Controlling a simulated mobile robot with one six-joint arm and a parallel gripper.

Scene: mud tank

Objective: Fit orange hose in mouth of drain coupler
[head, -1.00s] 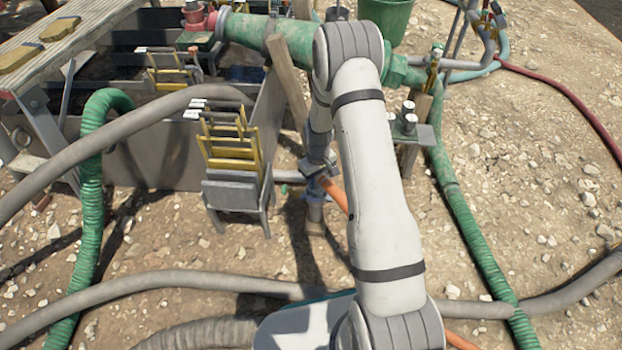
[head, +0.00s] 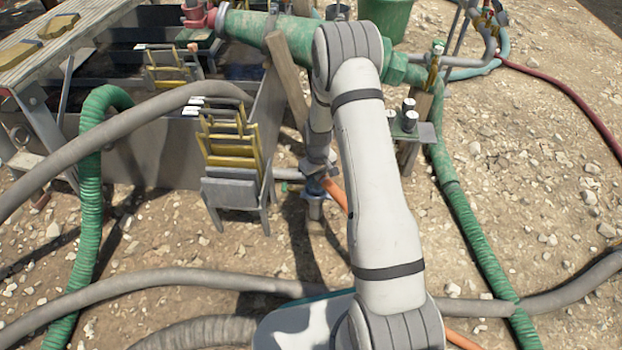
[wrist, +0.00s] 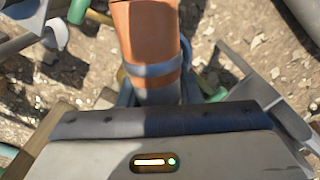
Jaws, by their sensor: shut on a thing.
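The orange hose (head: 334,193) shows in the head view beside my forearm, partly hidden by it. In the wrist view the orange hose (wrist: 147,35) runs down the picture and has a blue-grey band around it. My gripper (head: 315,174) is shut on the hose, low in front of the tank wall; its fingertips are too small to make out. A grey pipe, seemingly the drain coupler (head: 288,174), comes out of the tank wall at the gripper's left. Its mouth is hidden by the gripper. Whether hose and mouth touch cannot be told.
A grey stand with yellow frames (head: 232,165) is left of my gripper. A wooden post (head: 286,85) leans on the tank (head: 150,155). Grey hose (head: 150,283) and green hose (head: 88,210) cross the ground. Stony ground at right is mostly clear.

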